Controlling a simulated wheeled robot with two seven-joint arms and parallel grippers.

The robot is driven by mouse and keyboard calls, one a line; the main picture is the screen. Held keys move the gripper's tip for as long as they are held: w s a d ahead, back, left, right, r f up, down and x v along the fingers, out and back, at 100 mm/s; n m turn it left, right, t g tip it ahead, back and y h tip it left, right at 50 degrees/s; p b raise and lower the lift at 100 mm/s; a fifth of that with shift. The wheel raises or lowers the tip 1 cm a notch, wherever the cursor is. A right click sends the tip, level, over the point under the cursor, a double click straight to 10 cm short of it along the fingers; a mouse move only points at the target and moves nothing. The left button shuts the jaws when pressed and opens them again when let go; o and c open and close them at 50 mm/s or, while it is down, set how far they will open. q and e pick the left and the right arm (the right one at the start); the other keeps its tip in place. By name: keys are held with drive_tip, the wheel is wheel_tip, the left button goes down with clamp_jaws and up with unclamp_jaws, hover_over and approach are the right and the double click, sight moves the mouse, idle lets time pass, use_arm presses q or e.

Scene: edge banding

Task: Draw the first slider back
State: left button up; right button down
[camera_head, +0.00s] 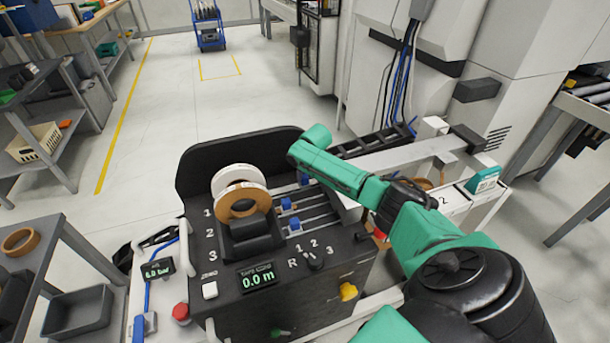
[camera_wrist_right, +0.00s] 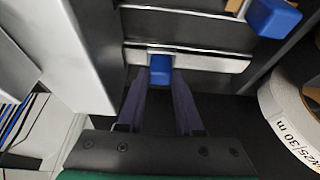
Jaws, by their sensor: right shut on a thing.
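The black edge-banding unit (camera_head: 232,300) stands at the bottom middle of the head view, with several metal rails beside its tape rolls. The first slider's blue knob (camera_head: 304,180) is on the farthest rail, just below the end of my green right arm. In the right wrist view, my right gripper (camera_wrist_right: 161,84) is shut on this blue knob (camera_wrist_right: 160,67), one dark finger on each side. The second slider's knob (camera_head: 286,203) and the third slider's knob (camera_head: 295,223) sit on the nearer rails. My left gripper is not in view.
White and brown tape rolls (camera_head: 239,188) stand left of the sliders. A display (camera_head: 258,279) reads 0.0 m, near a selector knob (camera_head: 315,261) and a yellow knob (camera_head: 348,291). A red button (camera_head: 181,312) is at left. A metal beam (camera_head: 405,158) lies behind my right arm.

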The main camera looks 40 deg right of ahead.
idle(0.7)
drive_tip(key=w+a, duration=0.1)
drive_tip(key=a, duration=0.2)
drive_tip(key=w+a+p, duration=0.1)
drive_tip(key=a, duration=0.2)
drive_tip(key=w+a, duration=0.1)
drive_tip(key=a, duration=0.2)
drive_tip(key=shift+d, duration=0.1)
drive_tip(key=c, duration=0.6)
unclamp_jaws()
drive_tip(key=shift+o, duration=0.2)
